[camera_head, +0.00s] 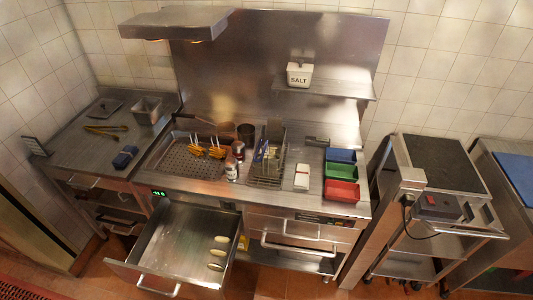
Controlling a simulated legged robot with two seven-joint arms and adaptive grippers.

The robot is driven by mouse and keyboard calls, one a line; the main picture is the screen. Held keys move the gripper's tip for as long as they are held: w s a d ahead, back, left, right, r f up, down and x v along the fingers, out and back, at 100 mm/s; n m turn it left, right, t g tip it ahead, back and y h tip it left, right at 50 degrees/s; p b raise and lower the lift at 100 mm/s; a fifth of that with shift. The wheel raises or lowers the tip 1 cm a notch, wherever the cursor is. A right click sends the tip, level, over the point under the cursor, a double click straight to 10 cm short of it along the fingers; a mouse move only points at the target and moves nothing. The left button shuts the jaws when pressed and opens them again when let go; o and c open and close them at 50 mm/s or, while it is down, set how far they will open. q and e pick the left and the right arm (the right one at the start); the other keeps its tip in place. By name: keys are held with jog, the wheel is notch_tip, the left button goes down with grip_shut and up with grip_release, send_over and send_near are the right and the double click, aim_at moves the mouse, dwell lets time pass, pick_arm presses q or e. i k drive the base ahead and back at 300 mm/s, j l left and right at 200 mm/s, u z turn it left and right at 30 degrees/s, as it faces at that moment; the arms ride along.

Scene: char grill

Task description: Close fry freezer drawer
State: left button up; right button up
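A metal drawer (165,248), which looks like the fry freezer drawer, is pulled far out below the counter at the lower left. Its front panel carries a bar handle (157,288) near the bottom edge of the view. Several pale oblong pieces (217,253) lie along the right side of its floor. Neither of my grippers is in view, and nothing touches the drawer.
The steel counter (322,208) above holds fry baskets (188,160), bottles (231,168) and coloured trays (340,191). Another drawer handle (305,246) is to the right. A wheeled cart (440,205) stands further right. Tiled floor (95,275) shows left of the drawer.

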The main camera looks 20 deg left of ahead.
aim_at(171, 255)
jog(key=u, duration=2.25)
